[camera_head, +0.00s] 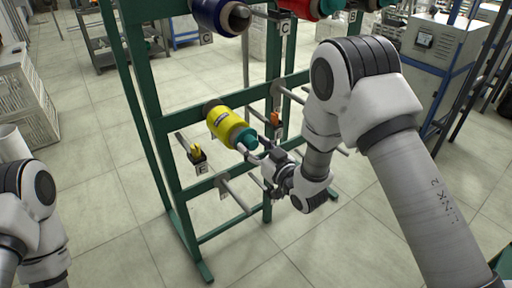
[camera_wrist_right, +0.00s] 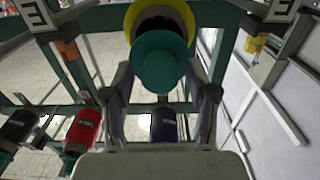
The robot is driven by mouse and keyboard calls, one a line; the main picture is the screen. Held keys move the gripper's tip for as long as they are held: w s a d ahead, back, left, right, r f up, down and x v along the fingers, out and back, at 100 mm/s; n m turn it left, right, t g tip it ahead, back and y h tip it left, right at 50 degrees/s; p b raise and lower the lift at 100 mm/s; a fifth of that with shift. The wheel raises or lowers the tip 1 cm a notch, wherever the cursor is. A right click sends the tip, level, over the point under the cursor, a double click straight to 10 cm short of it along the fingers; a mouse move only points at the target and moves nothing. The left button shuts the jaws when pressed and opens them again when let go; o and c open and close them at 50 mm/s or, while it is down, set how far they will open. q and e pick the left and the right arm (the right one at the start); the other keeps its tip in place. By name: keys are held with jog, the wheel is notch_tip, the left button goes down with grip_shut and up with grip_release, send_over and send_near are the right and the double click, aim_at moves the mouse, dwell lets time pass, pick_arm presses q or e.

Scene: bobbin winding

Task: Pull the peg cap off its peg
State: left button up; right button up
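The teal peg cap (camera_head: 246,138) sits at the near end of a yellow bobbin (camera_head: 224,122) on the green rack. In the right wrist view the cap (camera_wrist_right: 166,62) is a round teal disc in front of the yellow bobbin's rim (camera_wrist_right: 160,14). My right gripper (camera_head: 254,149) is at the cap's near side. In the right wrist view its two fingers (camera_wrist_right: 160,82) stand wide apart, with their tips near the cap's left and right lower edges. I cannot tell whether they touch it. My left arm shows at the lower left; its gripper is out of view.
The green rack (camera_head: 152,125) carries blue (camera_head: 222,16) and red (camera_head: 302,8) bobbins above. Bare pegs (camera_head: 236,196) stick out below. A small yellow piece (camera_head: 196,152) and an orange piece (camera_head: 275,118) are on the rack beside the bobbin. Free floor lies in front.

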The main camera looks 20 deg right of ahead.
grip_shut()
jog(key=v, duration=0.6)
dwell(0.9)
